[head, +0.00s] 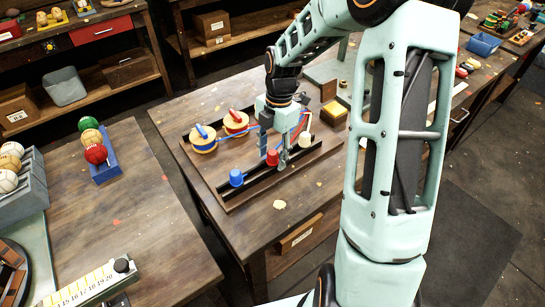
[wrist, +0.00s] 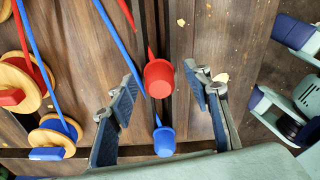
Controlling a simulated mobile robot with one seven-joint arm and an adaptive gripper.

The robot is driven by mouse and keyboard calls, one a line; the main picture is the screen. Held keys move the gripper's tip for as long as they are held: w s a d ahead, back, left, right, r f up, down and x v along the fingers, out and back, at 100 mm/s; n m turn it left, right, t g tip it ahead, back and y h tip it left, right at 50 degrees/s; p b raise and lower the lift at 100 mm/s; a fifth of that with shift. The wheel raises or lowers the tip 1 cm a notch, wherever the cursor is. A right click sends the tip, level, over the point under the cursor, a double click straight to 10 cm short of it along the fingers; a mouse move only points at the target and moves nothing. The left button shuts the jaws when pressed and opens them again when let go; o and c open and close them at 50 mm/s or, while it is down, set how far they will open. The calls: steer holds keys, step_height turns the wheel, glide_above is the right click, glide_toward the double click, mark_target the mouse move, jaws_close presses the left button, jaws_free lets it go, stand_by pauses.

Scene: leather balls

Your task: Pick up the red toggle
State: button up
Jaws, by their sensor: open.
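The red toggle (head: 272,158) is a small cup-shaped knob on a dark rail of the wooden board. In the wrist view the red toggle (wrist: 158,78) shows between the two blue-padded fingers of my gripper (wrist: 163,82), with a gap on both sides. My gripper (head: 276,148) is open and points down over the board, close to the red toggle in the head view. I cannot tell the exact height of the fingertips against the toggle. A red cord runs from the toggle.
A blue toggle (head: 236,177) sits on the same rail, left of the red one; the wrist view shows it too (wrist: 164,142). Two wooden spools (head: 203,140) with cords stand on the board (head: 228,193). A blue ball tray (head: 107,169) lies on the left table.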

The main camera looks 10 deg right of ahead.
steer(key=c, duration=1.2)
steer(key=shift+o, duration=0.2)
steer(key=shift+r, duration=0.1)
